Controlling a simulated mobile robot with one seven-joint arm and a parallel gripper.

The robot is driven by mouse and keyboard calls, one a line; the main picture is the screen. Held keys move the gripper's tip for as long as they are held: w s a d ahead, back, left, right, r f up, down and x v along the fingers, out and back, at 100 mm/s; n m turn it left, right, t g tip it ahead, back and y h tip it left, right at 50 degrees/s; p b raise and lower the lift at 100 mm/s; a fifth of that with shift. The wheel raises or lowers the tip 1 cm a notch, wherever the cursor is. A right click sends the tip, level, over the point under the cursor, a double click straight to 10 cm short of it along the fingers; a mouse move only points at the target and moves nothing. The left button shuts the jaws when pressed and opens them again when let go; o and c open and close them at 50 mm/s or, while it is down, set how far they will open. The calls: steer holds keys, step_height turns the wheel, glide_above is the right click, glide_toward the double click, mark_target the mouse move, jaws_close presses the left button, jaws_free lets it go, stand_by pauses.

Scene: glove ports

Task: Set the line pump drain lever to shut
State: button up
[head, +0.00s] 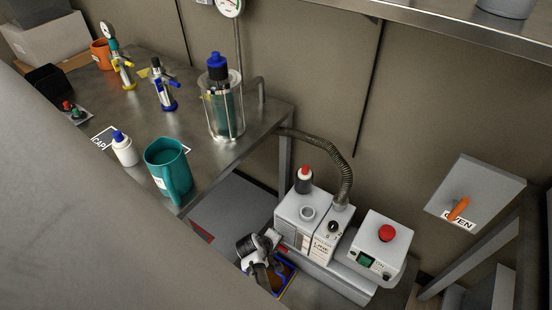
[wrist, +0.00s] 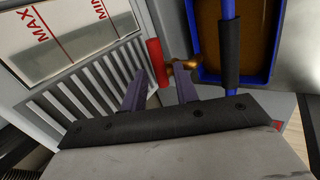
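The line pump (head: 318,240) is a light grey box on the low shelf in the head view. Its drain lever has a red handle (wrist: 157,62) on a brass valve (wrist: 183,66), seen in the wrist view below the MAX/MIN sight window (wrist: 70,35). My gripper (wrist: 160,82) is open, its two fingers apart. The red handle appears between the fingertips in the picture; I cannot tell whether either finger touches it. In the head view my gripper (head: 262,262) is low in front of the pump and hides the lever.
A blue-rimmed tray with brown contents (wrist: 257,60) lies right of the valve, with a blue rod and black sleeve (wrist: 229,52) in front. A grey box with a red button (head: 382,245) stands right of the pump. A ribbed hose (head: 340,165) rises behind it.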

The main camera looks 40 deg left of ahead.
jaws_close()
steer(key=shift+n+y+p, duration=0.4)
steer(key=shift+n+p, duration=0.3)
steer(key=shift+p, duration=0.1)
steer(key=shift+o, duration=1)
jaws_free()
steer(key=shift+d, duration=0.1)
steer(key=v, duration=1.3)
steer(key=shift+s+r, duration=0.15)
steer(key=shift+r, duration=0.2)
